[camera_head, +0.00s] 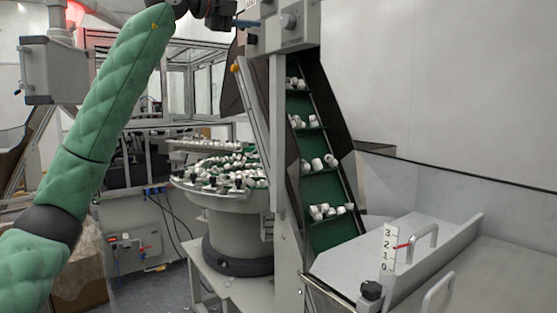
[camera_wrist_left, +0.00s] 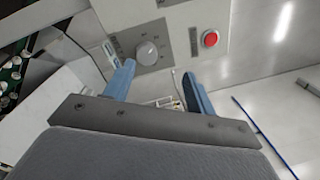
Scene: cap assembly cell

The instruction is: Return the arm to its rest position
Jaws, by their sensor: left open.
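My left arm, in a green padded sleeve, rises from the lower left to the top of the head view. Beyond the fingers is a grey control panel with a dial knob (camera_wrist_left: 147,53) and a red button (camera_wrist_left: 210,39). The fingers look apart from the panel. My right gripper is in neither view.
A green-belted conveyor (camera_head: 322,188) carries white caps upward. A round bowl feeder (camera_head: 225,188) with many caps stands left of it. A metal hopper with a handled lid (camera_head: 400,250) fills the lower right. A cardboard box (camera_head: 80,285) sits behind my arm.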

